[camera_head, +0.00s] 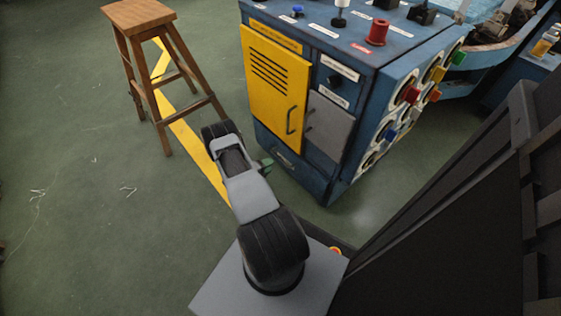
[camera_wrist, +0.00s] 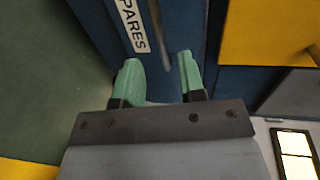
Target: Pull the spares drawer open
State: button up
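The spares drawer (camera_head: 285,163) is the low blue front of the cabinet, below the yellow door, and looks shut. In the wrist view its white label (camera_wrist: 131,25) reads "PARES", cut off at the edge. A grey bar handle (camera_wrist: 158,35) runs beside the label. My gripper (camera_wrist: 160,60) has its two green fingers apart, with the near end of the handle showing in the gap between the fingertips. I cannot tell whether they touch it or how deep they reach. In the head view my gripper (camera_head: 265,163) is low in front of the drawer, mostly hidden by my arm.
The blue cabinet (camera_head: 345,105) has a yellow door (camera_head: 277,85) above and a grey door (camera_head: 328,128) to the right. A wooden stool (camera_head: 140,15) stands at the left, by a yellow floor line (camera_head: 190,140). The green floor (camera_head: 75,200) at left is mostly clear.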

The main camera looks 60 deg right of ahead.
aim_at(280, 158)
jog(key=b+x, duration=0.2)
jog(key=x, duration=0.5)
jog(key=shift+d, duration=0.4)
grip_shut()
